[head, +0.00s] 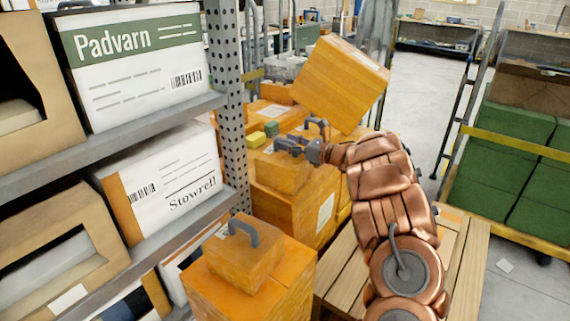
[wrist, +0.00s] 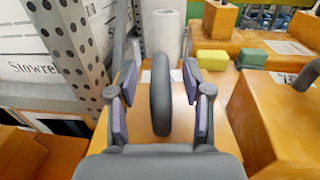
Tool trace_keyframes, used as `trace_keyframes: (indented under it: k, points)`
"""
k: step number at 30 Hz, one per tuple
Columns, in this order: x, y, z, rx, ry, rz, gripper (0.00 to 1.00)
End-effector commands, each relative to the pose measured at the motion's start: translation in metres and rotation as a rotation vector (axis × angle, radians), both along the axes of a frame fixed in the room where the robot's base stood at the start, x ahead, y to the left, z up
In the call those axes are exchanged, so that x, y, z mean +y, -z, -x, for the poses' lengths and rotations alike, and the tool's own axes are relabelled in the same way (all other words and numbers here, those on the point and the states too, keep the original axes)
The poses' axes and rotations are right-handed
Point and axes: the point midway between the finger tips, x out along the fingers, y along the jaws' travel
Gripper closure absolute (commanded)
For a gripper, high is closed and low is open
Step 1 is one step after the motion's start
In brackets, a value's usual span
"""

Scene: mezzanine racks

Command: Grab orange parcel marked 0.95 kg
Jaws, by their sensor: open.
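Several orange parcels with grey handles stand in a cluster beside the rack. My gripper (head: 286,146) is open above one orange parcel (head: 283,175). In the wrist view, a grey handle (wrist: 160,100) stands between my open fingers (wrist: 161,77), with gaps on both sides. An orange surface (wrist: 142,123) and part of a white label show below and behind it. Another orange parcel (wrist: 265,115) is at the right of that view, its label partly visible. A smaller orange parcel with a handle (head: 232,255) sits on a larger box nearer the camera. I cannot read 0.95 kg on any label.
The perforated rack post (head: 229,110) and shelves with white boxes (head: 135,65) are close on the left. A tilted orange box (head: 340,82) stands behind my gripper. A wooden pallet (head: 462,262) lies below my arm. A cart of green boxes (head: 515,140) is right.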

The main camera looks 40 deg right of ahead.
Motion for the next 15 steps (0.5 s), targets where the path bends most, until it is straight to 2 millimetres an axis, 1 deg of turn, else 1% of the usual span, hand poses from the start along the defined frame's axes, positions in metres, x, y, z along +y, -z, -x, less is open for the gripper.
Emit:
trace_keyframes:
  k: [1,4,11,15]
  points:
    - [0.0034,-0.0019,-0.0062,-0.001,-0.002,0.000,0.50]
    - [0.0067,-0.0007,-0.0130,0.000,-0.002,-0.001,0.50]
    - [0.0062,0.0004,-0.0136,0.000,0.001,-0.002,0.51]
    - [0.0061,0.0005,-0.0135,0.000,0.001,-0.002,0.66]
